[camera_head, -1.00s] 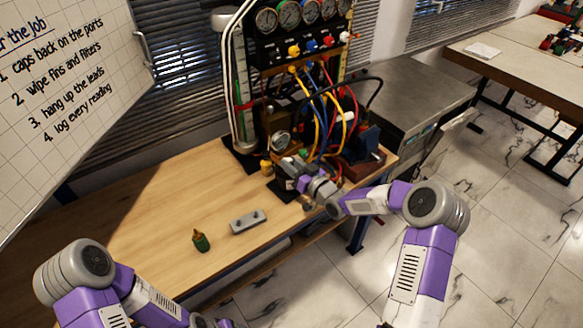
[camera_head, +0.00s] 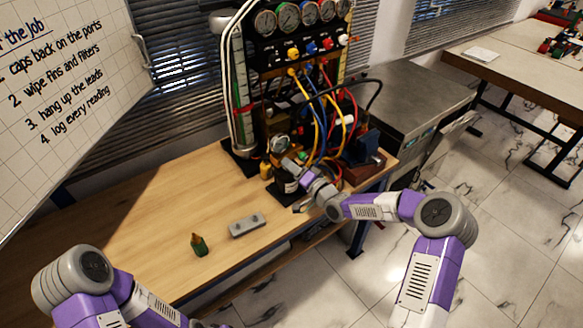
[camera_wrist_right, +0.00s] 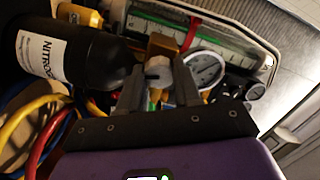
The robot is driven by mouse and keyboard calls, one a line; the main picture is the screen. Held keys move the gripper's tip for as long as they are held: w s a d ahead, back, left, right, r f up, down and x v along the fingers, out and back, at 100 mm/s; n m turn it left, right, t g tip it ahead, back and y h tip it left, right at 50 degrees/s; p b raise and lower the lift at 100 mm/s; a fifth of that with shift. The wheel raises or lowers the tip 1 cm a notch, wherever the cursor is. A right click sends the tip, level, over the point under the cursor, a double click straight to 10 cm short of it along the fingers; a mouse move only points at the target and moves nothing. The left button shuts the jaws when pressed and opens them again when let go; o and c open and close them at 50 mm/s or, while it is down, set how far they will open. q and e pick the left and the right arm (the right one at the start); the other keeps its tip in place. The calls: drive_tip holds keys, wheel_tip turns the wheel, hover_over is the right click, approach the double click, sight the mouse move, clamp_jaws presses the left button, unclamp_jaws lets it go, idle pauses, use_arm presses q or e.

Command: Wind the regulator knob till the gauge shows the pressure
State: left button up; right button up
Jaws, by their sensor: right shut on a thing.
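A white-faced gauge (camera_wrist_right: 205,68) stands beside a pale grey knob (camera_wrist_right: 158,72) in the right wrist view. The head view shows a small round gauge (camera_head: 281,143) at the foot of the rig. My right gripper (camera_head: 291,167) reaches in at the rig's front, just below this gauge. In the right wrist view its fingers (camera_wrist_right: 158,90) stand on both sides of the knob and are shut on it. The gauge's needle reading is too small to tell. My left arm crosses the lower left of the head view, and its gripper is outside the frame.
Coloured hoses (camera_head: 318,110) hang in front of the rig. A grey block (camera_head: 247,226) and a green item (camera_head: 199,245) rest on the wooden bench (camera_head: 150,215). The bench's left part is clear.

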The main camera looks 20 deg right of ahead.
drive_tip(key=shift+m, duration=0.6)
drive_tip(key=o, duration=1)
drive_tip(key=shift+o, duration=0.2)
drive_tip(key=shift+s, duration=0.1)
drive_tip(key=v, duration=0.7)
drive_tip(key=shift+s+p, duration=0.2)
drive_tip(key=shift+p, duration=0.1)
drive_tip(key=shift+d, duration=0.1)
